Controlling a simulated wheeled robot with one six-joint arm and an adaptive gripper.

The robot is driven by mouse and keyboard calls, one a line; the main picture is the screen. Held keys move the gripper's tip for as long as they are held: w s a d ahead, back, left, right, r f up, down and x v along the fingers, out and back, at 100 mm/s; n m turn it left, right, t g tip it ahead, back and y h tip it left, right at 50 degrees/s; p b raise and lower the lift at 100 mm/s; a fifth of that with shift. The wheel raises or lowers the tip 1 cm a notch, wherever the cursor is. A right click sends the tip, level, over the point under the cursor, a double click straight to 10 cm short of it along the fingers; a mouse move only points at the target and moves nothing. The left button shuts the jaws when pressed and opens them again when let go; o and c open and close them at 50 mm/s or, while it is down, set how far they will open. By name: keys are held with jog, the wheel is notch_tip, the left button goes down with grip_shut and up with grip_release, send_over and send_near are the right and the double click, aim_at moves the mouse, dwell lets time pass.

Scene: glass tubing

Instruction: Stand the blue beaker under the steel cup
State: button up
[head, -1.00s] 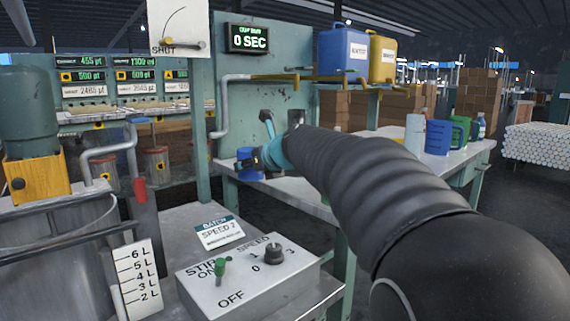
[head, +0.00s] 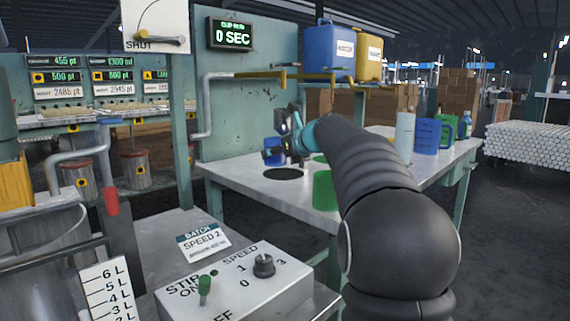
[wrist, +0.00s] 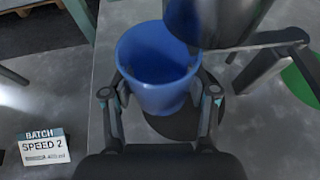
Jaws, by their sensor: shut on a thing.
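The blue beaker (head: 271,151) is upright between the fingers of my gripper (head: 283,153), which is shut on it. In the wrist view the fingers (wrist: 158,97) clasp both sides of the beaker (wrist: 152,70), whose open mouth shows. The beaker appears held over the black disc (head: 283,174) on the bench; the disc also shows under it in the wrist view (wrist: 190,124). A dark grey cup on an arm, apparently the steel cup (wrist: 228,18), overlaps the beaker's right rim in the wrist view.
A green beaker (head: 324,191) stands near the bench's front edge. A white cylinder (head: 405,137), a blue jug (head: 427,137) and a green jug (head: 447,128) stand farther right. A control box (head: 235,284) is in front. The bench (head: 240,184) is clear left of the disc.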

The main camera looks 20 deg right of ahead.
aim_at(285, 161)
jog(key=d, duration=0.1)
jog(key=w+d, duration=0.1)
jog(key=d, duration=0.1)
jog(key=shift+f+b, duration=0.75)
jog(key=shift+f, duration=1)
jog(key=o, duration=1.2)
jog(key=shift+c, duration=0.2)
jog(key=v, duration=1.2)
jog(key=shift+p, duration=0.35)
